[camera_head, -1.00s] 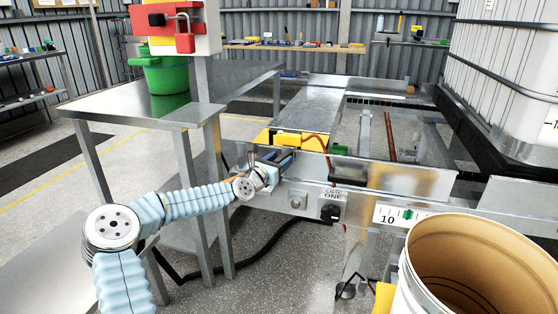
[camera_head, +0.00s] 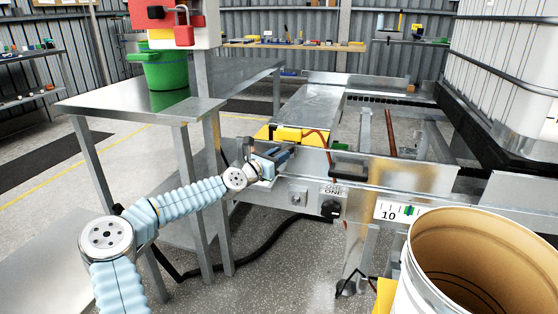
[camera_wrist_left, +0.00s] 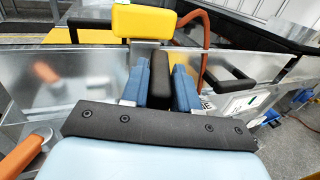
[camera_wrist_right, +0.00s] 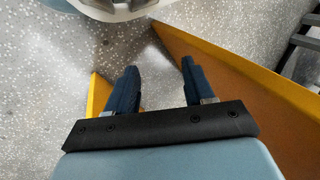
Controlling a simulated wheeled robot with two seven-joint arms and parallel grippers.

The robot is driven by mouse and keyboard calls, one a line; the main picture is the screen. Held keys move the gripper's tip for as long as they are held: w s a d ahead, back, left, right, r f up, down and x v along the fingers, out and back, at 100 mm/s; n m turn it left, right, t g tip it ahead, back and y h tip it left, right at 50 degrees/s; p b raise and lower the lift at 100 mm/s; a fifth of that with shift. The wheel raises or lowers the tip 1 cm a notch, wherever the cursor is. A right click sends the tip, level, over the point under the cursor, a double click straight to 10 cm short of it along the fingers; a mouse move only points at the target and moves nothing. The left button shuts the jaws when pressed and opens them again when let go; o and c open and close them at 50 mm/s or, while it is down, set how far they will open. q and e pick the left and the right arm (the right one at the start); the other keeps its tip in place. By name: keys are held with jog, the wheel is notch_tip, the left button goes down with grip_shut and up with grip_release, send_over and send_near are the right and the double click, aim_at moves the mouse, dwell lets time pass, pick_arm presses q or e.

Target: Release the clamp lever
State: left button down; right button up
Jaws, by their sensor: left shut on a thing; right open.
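The clamp lever (camera_wrist_left: 175,82) shows in the left wrist view as a black grip, standing upright between the blue fingers. My left gripper (camera_wrist_left: 173,88) is shut on it. In the head view my left gripper (camera_head: 272,160) is at the steel frame's near left corner, just in front of a yellow block (camera_head: 286,134); the fingers hide most of the lever there. The yellow block (camera_wrist_left: 141,21) also shows just beyond the fingers in the left wrist view. My right gripper (camera_wrist_right: 155,85) is open and empty in the right wrist view, above the speckled floor.
An orange handle (camera_wrist_left: 28,152) lies left of my left gripper. A brown hose (camera_head: 327,150) and a black handle (camera_head: 348,171) are to the right of the yellow block. A steel table (camera_head: 190,103) stands left, a round drum (camera_head: 412,285) at front right. Orange-yellow panels (camera_wrist_right: 240,75) flank my right gripper.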

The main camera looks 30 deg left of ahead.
pick_arm(q)
jog(key=shift+a+f+m+h+b, duration=0.15)
jog(key=shift+a+m+h+b, duration=0.15)
jog(key=shift+m+h, duration=0.45)
jog(key=shift+w+m+g+h, duration=0.1)
jog(key=shift+m+g+h, duration=0.2)
jog(key=shift+h, duration=0.45)
jog(key=shift+a+r+m+g+h+p, duration=0.1)
jog(key=shift+r+m+g+h+p, duration=0.15)
jog(key=shift+m+h+p, duration=0.25)
jog(key=shift+a+r+m+g+h+p, duration=0.1)
jog(key=shift+m+g+h+p, duration=0.15)
jog(key=shift+h+p, duration=0.25)
jog(key=shift+w+f+m+g+h+p, duration=0.15)
jog(key=shift+m+g+h+p, duration=0.4)
jog(key=shift+h, duration=0.45)
pick_arm(e)
jog(key=shift+s+a+r, duration=0.1)
jog(key=shift+a+r, duration=0.15)
jog(key=shift+r, duration=0.5)
pick_arm(q)
jog(key=c, duration=0.9)
grip_release()
